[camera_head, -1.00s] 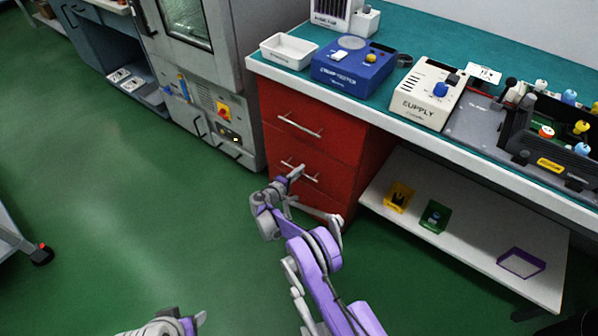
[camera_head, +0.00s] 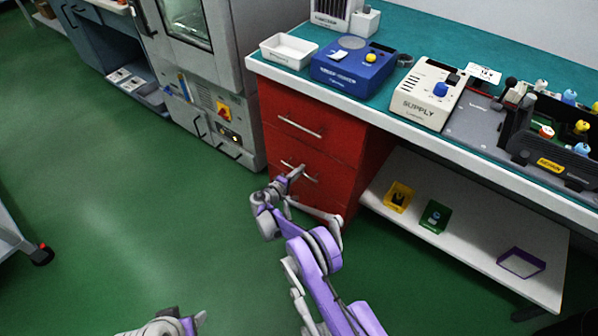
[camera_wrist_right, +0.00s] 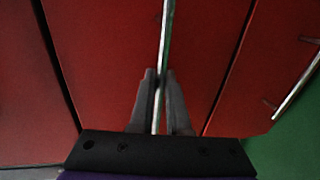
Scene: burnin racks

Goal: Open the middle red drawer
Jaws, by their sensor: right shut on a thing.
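The red drawer unit stands under the bench, with a top drawer (camera_head: 312,133), a middle drawer (camera_head: 325,178) and a bottom drawer that my right arm partly hides. The middle drawer's front looks flush with the unit. Its silver bar handle (camera_head: 312,178) also shows in the right wrist view (camera_wrist_right: 166,35), running between the fingers. My right gripper (camera_head: 295,173) is shut on this handle; its fingers (camera_wrist_right: 160,80) lie on either side of the bar. My left gripper (camera_head: 190,322) shows only in part at the bottom edge, away from the drawers; its jaws are unclear.
The bench (camera_head: 440,138) overhangs the drawers and carries a white tray (camera_head: 289,50), a blue tester (camera_head: 352,68) and a cream supply box (camera_head: 428,93). A low white shelf (camera_head: 470,246) is to the right. A grey cabinet (camera_head: 215,95) stands left. Green floor in front is open.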

